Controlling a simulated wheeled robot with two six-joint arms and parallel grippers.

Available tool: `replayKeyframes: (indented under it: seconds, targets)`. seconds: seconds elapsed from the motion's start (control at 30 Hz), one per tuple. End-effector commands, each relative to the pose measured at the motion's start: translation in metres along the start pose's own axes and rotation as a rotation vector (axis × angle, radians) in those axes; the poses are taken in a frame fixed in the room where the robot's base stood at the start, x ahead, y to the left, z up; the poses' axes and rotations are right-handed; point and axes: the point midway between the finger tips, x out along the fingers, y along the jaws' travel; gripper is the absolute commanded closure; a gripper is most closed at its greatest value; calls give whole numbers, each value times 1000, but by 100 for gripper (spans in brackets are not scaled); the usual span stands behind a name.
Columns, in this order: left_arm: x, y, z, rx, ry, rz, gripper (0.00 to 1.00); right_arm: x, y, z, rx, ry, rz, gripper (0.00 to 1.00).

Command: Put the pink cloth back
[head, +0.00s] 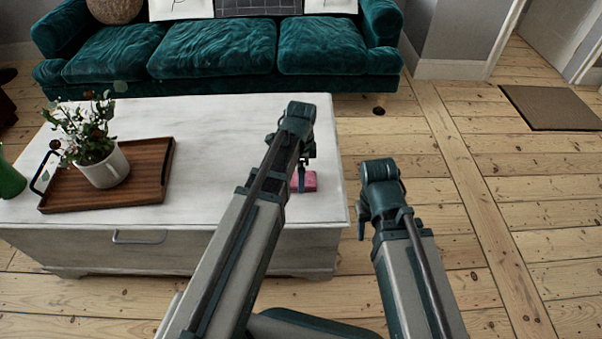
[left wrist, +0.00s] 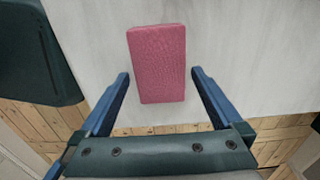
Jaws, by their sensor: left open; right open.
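The pink cloth (head: 309,182) is a small folded block lying on the white table (head: 225,125), near its right front corner. In the left wrist view the pink cloth (left wrist: 158,62) shows whole, with its near end between my left fingertips. My left gripper (left wrist: 160,78) is open, one blue finger on each side of the cloth, with gaps to both. In the head view my left gripper (head: 303,178) points down at the cloth and hides part of it. My right gripper (head: 362,230) is open and empty, off the table's right edge; its fingers are mostly hidden.
A wooden tray (head: 150,185) with a white flower mug (head: 105,170) stands on the table's left side. A green vase (head: 10,180) is at the left edge. A teal sofa (head: 215,50) stands behind. Floorboards are clear to the right, with a brown mat (head: 555,108).

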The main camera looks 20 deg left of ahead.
Motion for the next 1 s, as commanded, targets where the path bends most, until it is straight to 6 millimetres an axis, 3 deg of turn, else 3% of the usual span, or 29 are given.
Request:
replayKeyframes:
  seconds: [0.63, 0.8, 1.0]
  targets:
    - [-97, 0, 0, 0, 0, 0, 0, -97, 8, 6, 6, -2, -11, 50]
    - [-111, 0, 0, 0, 0, 0, 0, -111, 10, 7, 6, -2, -11, 50]
    - [-113, 0, 0, 0, 0, 0, 0, -112, 10, 7, 6, -2, -11, 50]
